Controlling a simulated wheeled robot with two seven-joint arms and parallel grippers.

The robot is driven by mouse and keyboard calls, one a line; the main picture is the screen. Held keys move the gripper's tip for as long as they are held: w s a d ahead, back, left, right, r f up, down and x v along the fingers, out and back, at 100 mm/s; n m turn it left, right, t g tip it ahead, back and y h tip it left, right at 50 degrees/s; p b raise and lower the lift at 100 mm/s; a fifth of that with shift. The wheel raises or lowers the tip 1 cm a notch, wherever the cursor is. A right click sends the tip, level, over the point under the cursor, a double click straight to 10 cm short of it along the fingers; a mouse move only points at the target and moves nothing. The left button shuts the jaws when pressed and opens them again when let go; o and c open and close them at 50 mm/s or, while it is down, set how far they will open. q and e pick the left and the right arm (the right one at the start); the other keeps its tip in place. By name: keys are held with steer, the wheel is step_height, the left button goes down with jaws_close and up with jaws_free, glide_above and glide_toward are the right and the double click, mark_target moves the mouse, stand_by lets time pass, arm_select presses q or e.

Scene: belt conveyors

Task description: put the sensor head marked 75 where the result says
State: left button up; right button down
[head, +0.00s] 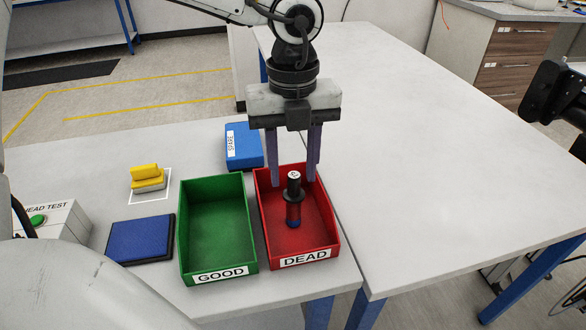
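A dark cylindrical sensor head (293,207) with a red and blue lower part stands roughly upright in the red bin labelled DEAD (305,261). Its pale top bears a mark too small to read. My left gripper (294,183) is above the bin with its fingers apart, one on each side of the sensor head's top, and clear of it. The green bin labelled GOOD (221,275) stands to the left and looks empty. The HEAD TEST box (58,219) with a green button is at the far left, partly hidden by my arm. A black part of my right arm (555,92) shows at the right edge.
A blue box labelled SPARE (244,147) stands behind the bins. A yellow block on a pale base (147,179) sits in a white outlined square. A blue pad (141,239) lies left of the green bin. The right-hand table (420,150) is bare.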

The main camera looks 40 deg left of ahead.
arm_select(q)
step_height(320, 180, up, 10)
steer(key=shift+f+b, duration=0.2)
steer(key=shift+b, duration=0.15)
stand_by(0.6)
